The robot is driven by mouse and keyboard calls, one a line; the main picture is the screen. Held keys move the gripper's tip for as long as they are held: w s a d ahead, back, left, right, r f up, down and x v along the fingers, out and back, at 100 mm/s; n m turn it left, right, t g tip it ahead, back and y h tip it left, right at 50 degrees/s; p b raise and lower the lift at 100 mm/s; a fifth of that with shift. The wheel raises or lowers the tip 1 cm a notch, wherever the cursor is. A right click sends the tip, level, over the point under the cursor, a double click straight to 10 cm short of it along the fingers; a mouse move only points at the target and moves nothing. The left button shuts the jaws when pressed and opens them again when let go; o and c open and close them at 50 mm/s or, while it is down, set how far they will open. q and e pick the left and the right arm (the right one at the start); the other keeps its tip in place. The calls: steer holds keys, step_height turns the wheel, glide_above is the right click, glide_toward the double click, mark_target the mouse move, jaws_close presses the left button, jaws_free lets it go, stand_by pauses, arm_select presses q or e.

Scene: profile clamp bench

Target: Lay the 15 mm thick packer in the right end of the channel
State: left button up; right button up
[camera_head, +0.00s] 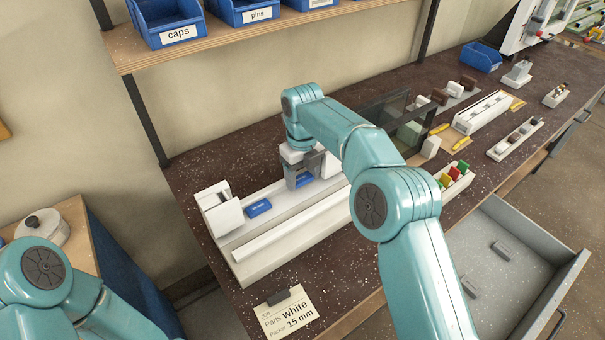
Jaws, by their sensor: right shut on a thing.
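The white channel (292,232) lies along the bench, with a raised block (222,214) at its left end. A blue packer (259,208) lies in the channel near that block; its marking is too small to read. My right gripper (301,180) points down over the channel, to the right of this packer. It is shut on another blue packer (305,182), mostly hidden by the fingers. I cannot tell whether the held packer touches the channel floor. My right arm hides the channel's right end. My left gripper is out of view; only its arm shows at lower left.
A dark-framed clear panel (391,108) stands behind my right arm. An open grey drawer (487,225) juts out at right. A shelf with blue bins (167,22) hangs above.

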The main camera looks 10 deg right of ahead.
steer(key=shift+f+b, duration=0.95)
steer(key=shift+f, duration=0.05)
steer(key=o, duration=1.1)
steer(key=shift+r, duration=0.1)
steer(key=shift+d, duration=0.1)
